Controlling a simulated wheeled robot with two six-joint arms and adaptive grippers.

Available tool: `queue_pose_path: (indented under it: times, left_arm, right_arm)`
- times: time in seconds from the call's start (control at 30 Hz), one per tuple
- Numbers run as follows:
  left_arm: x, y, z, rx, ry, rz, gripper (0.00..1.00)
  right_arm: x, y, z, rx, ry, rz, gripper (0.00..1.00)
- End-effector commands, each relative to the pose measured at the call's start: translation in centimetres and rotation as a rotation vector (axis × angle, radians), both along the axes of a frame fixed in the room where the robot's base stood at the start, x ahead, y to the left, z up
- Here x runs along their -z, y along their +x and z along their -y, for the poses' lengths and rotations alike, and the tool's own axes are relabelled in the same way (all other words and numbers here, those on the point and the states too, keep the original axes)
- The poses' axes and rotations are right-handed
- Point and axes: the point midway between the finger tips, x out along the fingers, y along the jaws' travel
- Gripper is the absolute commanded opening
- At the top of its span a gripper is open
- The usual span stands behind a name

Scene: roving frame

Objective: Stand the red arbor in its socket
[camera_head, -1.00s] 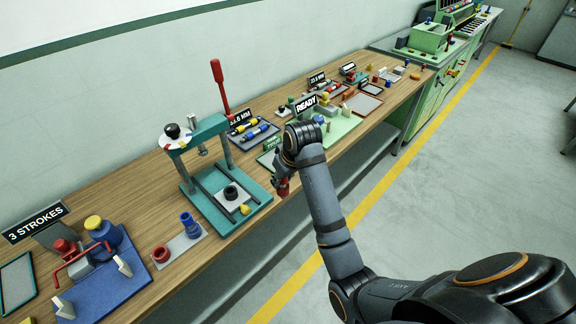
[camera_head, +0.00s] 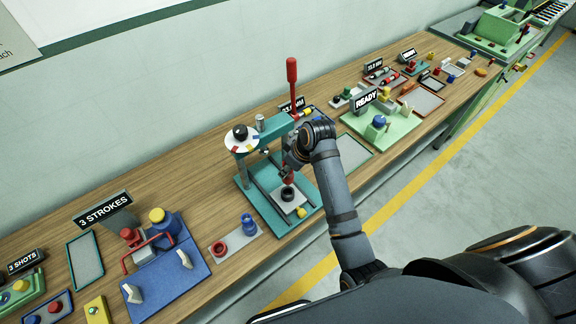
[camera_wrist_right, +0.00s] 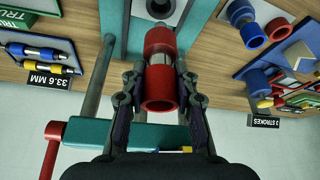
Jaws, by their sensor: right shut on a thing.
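The red arbor (camera_wrist_right: 160,82), red at both ends with a silvery middle, is held between the fingers of my right gripper (camera_wrist_right: 160,74), which is shut on it. In the head view my right gripper (camera_head: 286,172) is at the teal press, above its grey plate; my arm partly hides the press. A red ring-shaped socket (camera_head: 220,249) sits on a small grey plate (camera_head: 234,241) left of the press, beside an upright blue piece (camera_head: 249,225). The ring also shows in the right wrist view (camera_wrist_right: 278,29). My left gripper is not in view.
The teal press (camera_head: 250,186) has a red lever (camera_head: 291,80) and a black ring (camera_head: 288,194) on its plate. A blue fixture (camera_head: 165,282) stands left of the socket plate. A green READY fixture (camera_head: 375,135) stands right. Bare wood lies behind the socket plate.

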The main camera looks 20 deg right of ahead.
Motion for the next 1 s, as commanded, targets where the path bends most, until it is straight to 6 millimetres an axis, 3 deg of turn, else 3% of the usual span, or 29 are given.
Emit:
queue_pose_path:
  times: [0.2, 0.4, 1.0]
  left_arm:
    - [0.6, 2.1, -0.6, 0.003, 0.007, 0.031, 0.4]
    - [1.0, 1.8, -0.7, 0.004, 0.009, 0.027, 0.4]
    - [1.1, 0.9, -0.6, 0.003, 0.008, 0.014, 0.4]
  right_arm:
    - [2.4, -0.1, 0.0, 0.001, 0.0, -0.002, 0.0]
    - [3.8, 0.0, 0.0, 0.001, 0.0, -0.002, 0.0]
    - [4.1, 0.0, 0.0, 0.001, 0.0, 0.0, 0.0]
